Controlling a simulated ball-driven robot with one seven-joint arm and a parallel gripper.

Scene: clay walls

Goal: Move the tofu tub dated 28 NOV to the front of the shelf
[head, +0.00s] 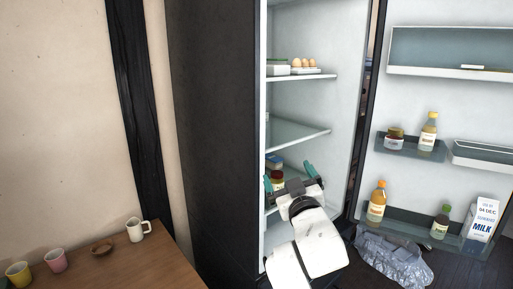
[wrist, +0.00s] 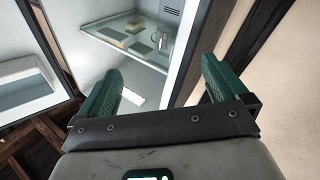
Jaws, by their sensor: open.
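No tub with a readable 28 NOV date shows in either view. In the head view, a small blue and white pack (head: 273,161) sits on the lower fridge shelf, partly cut off by the fridge side. My gripper (head: 289,177) is in front of that shelf, with its teal fingers spread and nothing between them. In the wrist view my gripper (wrist: 158,84) is also open and empty. Beyond it, a glass shelf (wrist: 105,32) carries several small flat packs (wrist: 138,46), yellowish and dark, too small to read. I cannot tell whether one is the tofu tub.
A clear jug (wrist: 161,42) stands near the packs. A dark-lidded jar (head: 277,182) is beside my gripper. The open fridge door (head: 440,90) at right holds bottles and a milk carton (head: 482,218). A crumpled grey bag (head: 394,262) lies below. A wooden table (head: 120,270) with cups is left.

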